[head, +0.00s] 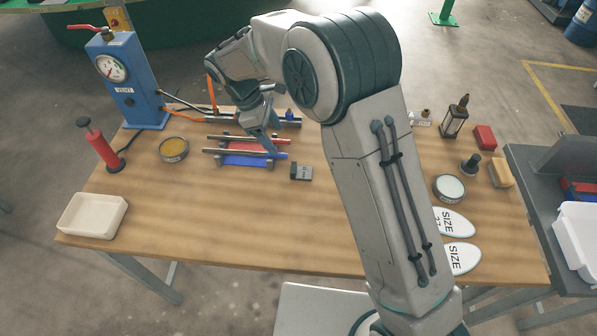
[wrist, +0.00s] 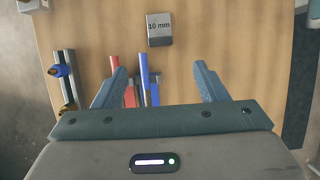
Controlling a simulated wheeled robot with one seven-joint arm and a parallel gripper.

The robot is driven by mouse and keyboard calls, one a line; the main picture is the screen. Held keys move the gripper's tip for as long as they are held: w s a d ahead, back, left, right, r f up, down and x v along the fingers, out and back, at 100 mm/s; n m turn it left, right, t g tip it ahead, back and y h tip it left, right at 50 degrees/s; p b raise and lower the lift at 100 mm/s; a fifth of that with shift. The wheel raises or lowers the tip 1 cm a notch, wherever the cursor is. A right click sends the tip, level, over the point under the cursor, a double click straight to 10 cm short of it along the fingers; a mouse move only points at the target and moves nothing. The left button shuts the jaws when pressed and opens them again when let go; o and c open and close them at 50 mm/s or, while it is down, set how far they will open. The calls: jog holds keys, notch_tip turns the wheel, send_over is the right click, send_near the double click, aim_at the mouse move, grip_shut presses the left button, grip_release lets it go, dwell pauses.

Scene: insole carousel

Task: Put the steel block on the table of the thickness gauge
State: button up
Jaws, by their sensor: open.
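The steel block is a small dark grey block (head: 301,172) on the wooden table, right of the rods. In the wrist view the block (wrist: 159,40) bears a pale "10 mm" label and lies just beyond my fingertips, between their lines. My gripper (wrist: 162,70) is open and empty; its blue-grey fingers are spread wide. In the head view my gripper (head: 274,143) is low over the right end of the rods, up and left of the block. I cannot make out a thickness gauge for certain; my arm hides part of the table.
Red and blue-handled rods (head: 245,160) lie on a rack below my gripper. Left are a blue gauge stand (head: 128,85), a red pump (head: 100,147), a yellow tin (head: 174,149) and a cream tray (head: 92,216). Right are white insoles (head: 461,258) and a round tin (head: 449,187). The front middle is clear.

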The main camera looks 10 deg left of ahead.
jog(key=p, duration=0.1)
send_over(295, 167)
jog(key=a, duration=0.2)
notch_tip(295, 167, down, 8)
jog(key=shift+s+a+r, duration=0.1)
jog(key=shift+a, duration=0.05)
jog(key=shift+p+x, duration=1.1)
jog(key=shift+x, duration=1.65)
jog(key=shift+r, duration=0.1)
jog(key=c, duration=1.2)
jog(key=shift+c, duration=0.3)
jog(key=shift+r, duration=0.1)
